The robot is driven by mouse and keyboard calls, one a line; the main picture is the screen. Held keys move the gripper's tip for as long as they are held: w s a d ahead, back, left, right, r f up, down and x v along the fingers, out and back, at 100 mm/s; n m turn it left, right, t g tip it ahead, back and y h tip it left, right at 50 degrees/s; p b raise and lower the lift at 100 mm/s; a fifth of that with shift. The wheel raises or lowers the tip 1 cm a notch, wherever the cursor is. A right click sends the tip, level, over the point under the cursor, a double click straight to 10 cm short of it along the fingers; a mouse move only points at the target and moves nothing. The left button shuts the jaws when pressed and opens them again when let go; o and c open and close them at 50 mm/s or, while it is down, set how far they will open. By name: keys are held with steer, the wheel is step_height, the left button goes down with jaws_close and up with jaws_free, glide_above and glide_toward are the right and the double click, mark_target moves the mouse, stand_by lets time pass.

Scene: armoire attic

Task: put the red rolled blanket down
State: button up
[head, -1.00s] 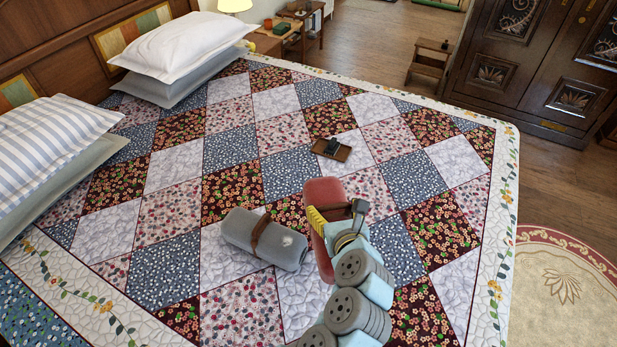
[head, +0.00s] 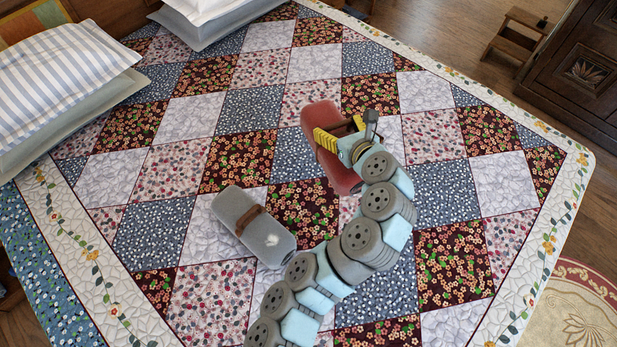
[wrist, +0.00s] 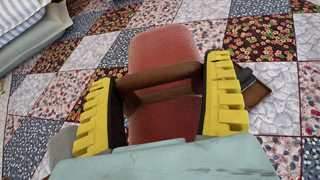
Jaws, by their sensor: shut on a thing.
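The red rolled blanket (head: 322,115) has a brown strap around its middle and is over the patchwork bed (head: 440,90). My gripper (head: 338,133) has its yellow fingers on either side of the roll and is shut on it. In the wrist view, the red roll (wrist: 160,48) fills the space between the fingers of my gripper (wrist: 165,85), with the strap across it. I cannot tell whether the roll touches the quilt or hangs just above it. My arm hides part of its near end in the head view.
A grey rolled blanket (head: 252,222) with a brown strap lies on the quilt, nearer and to the left. A small brown tray (wrist: 256,90) with a dark object lies just right of the roll. Pillows (head: 60,75) are at the left. The quilt's right side is clear.

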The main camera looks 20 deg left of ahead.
mark_target(310, 134)
steer(key=a+f+n+g+y, duration=0.1)
steer(key=a, duration=0.1)
steer(key=a+f+n+g+y, duration=0.1)
steer(key=a+f, duration=0.1)
steer(key=a+f+n+g, duration=0.1)
steer(key=a+n, duration=0.1)
steer(key=shift+s+a+f+g+y, duration=0.35)
steer(key=shift+g+y, duration=0.05)
steer(key=shift+s+a+f+n+g, duration=0.2)
steer(key=shift+a+f+n+g, duration=0.15)
steer(key=shift+f+n+g, duration=0.05)
step_height(310, 134, down, 5)
steer(key=shift+s+f+p, duration=0.1)
steer(key=shift+f+p, duration=0.1)
steer(key=shift+p, duration=0.1)
steer(key=shift+f, duration=2.4)
steer(key=o, duration=1)
steer(key=shift+f, duration=0.15)
steer(key=shift+o, duration=0.2)
steer(key=b+v, duration=0.1)
steer(key=v, duration=1.1)
